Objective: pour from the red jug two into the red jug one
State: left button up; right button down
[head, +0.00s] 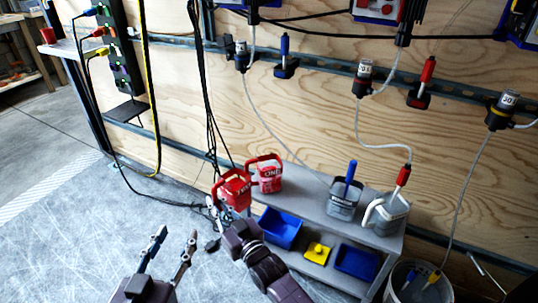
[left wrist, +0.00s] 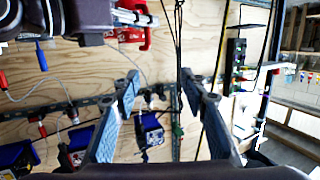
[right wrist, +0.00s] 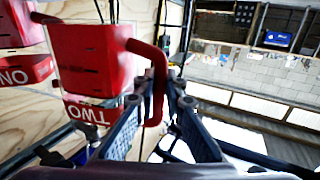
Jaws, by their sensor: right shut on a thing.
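Red jug two (head: 236,194), labelled TWO, is in the head view off the left end of the grey shelf. It also fills the upper left of the right wrist view (right wrist: 92,62). My right gripper (right wrist: 159,102) is shut on its red handle. Red jug one (head: 268,178) stands on the left end of the shelf, just right of and behind jug two; part of it shows in the right wrist view (right wrist: 24,74). The contents of both jugs cannot be made out. My left gripper (head: 175,238) is open and empty, low and left of the jugs.
The grey shelf (head: 310,190) also bears a grey jug with a blue handle (head: 343,200) and a grey-white jug (head: 388,213). Blue bins (head: 280,228) sit below. A white bucket (head: 392,290) stands at lower right. Cables hang behind the jugs. The floor at left is clear.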

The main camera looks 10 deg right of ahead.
aim_at(215, 193)
notch_tip(215, 193, up, 3)
jog(key=shift+f+p, duration=0.15)
jog(key=shift+p, duration=0.95)
notch_tip(215, 193, up, 2)
jog(key=shift+r+p, duration=0.1)
jog(key=shift+p, duration=0.9)
pick_arm(q)
jog(key=s+a+f+g+y, duration=0.1)
jog(key=s+a+f+g, duration=0.2)
jog(key=s+f+g, duration=0.3)
jog(key=s+a+f+g+y, duration=0.2)
jog(key=s+a+f+g, duration=0.2)
jog(key=s+f, duration=0.6)
jog(key=s+g, duration=0.2)
jog(key=shift+s+n, duration=0.3)
jog(key=shift+s, duration=0.05)
